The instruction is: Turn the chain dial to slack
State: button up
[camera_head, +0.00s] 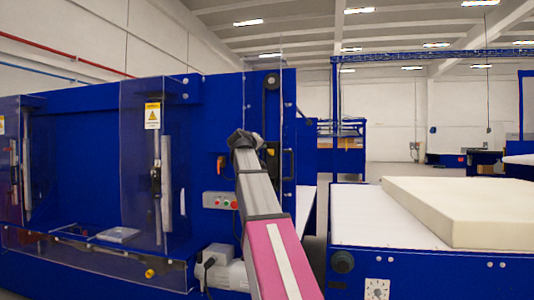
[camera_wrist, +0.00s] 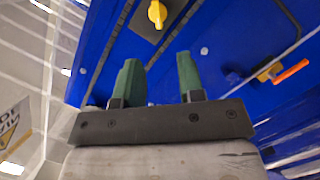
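A yellow knob (camera_wrist: 157,13) on a dark square plate (camera_wrist: 143,28) sits on the blue machine panel at the top of the wrist view. It looks like the dial, though no label on it can be read. In the head view the plate (camera_head: 270,157) is partly hidden behind my arm. My gripper (camera_wrist: 160,78) has two green fingers, apart with nothing between them. The fingers point toward the panel, and the knob shows beyond their tips, not touched. In the head view my gripper (camera_head: 243,139) is a dark shape in front of the panel; its fingers cannot be made out.
An orange handle (camera_wrist: 290,72) also shows in the head view (camera_head: 221,161). A button box (camera_head: 220,200) is on the panel below. Clear guards with a warning sign (camera_head: 152,116) stand left. A foam block (camera_head: 460,205) lies on the table (camera_head: 375,225) at right.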

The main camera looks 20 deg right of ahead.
aim_at(270, 152)
jog(key=w+d, duration=0.2)
jog(key=w+d+f+m+g, duration=0.1)
jog(key=w+d, duration=0.1)
jog(key=w+d+g, duration=0.1)
jog(key=w+d, duration=0.2)
jog(key=shift+f+h, duration=0.3)
jog(key=shift+f, duration=0.1)
jog(key=shift+s, duration=0.1)
jog(key=c, duration=0.6)
